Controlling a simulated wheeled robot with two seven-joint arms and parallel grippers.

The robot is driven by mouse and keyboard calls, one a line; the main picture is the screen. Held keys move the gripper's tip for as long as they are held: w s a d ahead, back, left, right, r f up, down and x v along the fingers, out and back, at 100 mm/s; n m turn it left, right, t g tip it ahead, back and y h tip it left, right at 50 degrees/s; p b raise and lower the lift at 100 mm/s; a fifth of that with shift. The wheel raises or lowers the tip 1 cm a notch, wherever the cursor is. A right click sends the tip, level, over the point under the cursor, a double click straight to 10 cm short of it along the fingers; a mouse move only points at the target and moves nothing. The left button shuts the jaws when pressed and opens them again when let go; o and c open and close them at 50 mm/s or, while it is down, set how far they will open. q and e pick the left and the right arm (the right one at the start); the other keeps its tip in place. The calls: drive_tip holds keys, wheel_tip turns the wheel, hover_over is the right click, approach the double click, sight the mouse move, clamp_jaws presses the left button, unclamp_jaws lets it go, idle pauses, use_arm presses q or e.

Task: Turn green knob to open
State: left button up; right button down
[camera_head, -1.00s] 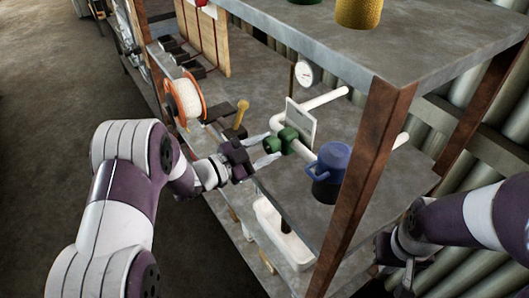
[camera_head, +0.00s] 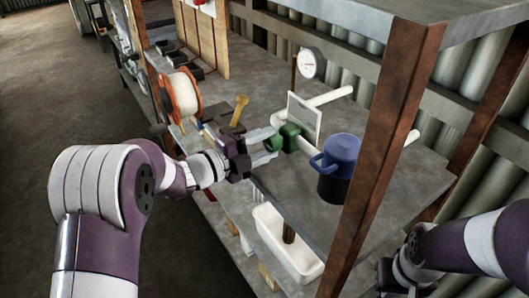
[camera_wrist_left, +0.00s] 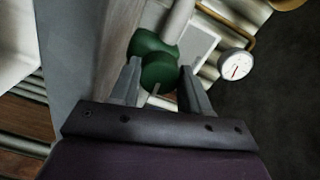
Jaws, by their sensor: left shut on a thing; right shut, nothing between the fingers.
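The green knob (camera_head: 276,143) sits on a green valve body (camera_head: 290,131) on a white pipe at the middle shelf's front edge. My left gripper (camera_head: 266,146) has its fingers on either side of the knob and is shut on it. In the left wrist view the round knob (camera_wrist_left: 160,72) lies between the two grey fingertips (camera_wrist_left: 160,78), with the valve body (camera_wrist_left: 147,45) behind it. My right gripper (camera_head: 388,272) is low at the right, beyond the shelf post; its fingers hardly show, and it is shut and empty.
A blue mug-like pot (camera_head: 339,160) stands right of the valve, by a rusty shelf post (camera_head: 375,140). A pressure gauge (camera_head: 312,64) and a white plate (camera_head: 303,116) are behind. An orange spool (camera_head: 181,92) and a yellow-handled tool (camera_head: 239,109) stand left. A white tray (camera_head: 270,225) is below.

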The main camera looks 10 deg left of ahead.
use_arm(q)
drive_tip(key=shift+f+m+b, duration=0.1)
drive_tip(key=shift+m+b, duration=0.25)
drive_tip(key=shift+m, duration=0.05)
idle(0.4)
drive_tip(key=o, duration=1.1)
drive_tip(key=shift+c, duration=0.2)
